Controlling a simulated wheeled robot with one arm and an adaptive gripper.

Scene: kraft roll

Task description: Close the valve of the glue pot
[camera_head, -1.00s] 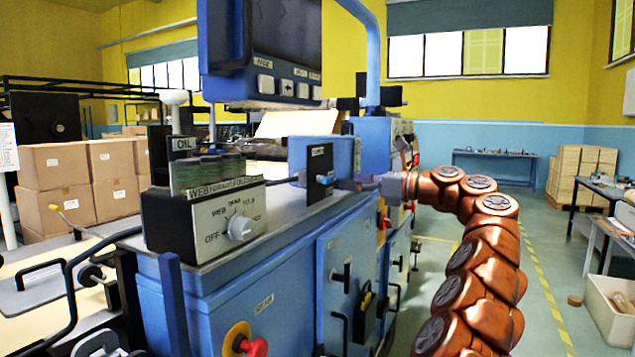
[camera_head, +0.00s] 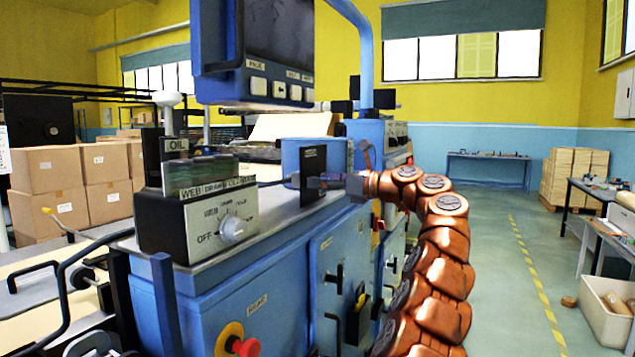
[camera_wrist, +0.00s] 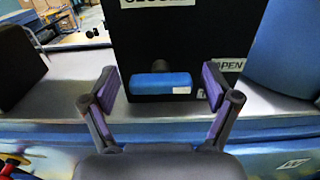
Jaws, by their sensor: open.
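The glue pot's black front plate (camera_head: 313,174) stands on top of the blue machine, and it fills the middle of the wrist view (camera_wrist: 190,50). On it is a blue valve lever (camera_wrist: 160,84) on a dark round pivot, lying level. A white label above is partly cut off, and an OPEN label (camera_wrist: 230,65) is at the right. My gripper (camera_wrist: 160,98) is open, with purple-padded fingers on either side of the lever and a visible gap on both sides. In the head view my gripper (camera_head: 328,181) is close to the plate; its fingertips are small there.
A grey control box (camera_head: 215,215) with a dial stands left of the plate on the machine top (camera_head: 265,226). A screen (camera_head: 275,50) hangs above. A red knob (camera_head: 240,346) is on the machine's front. Open floor (camera_head: 500,290) lies to the right.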

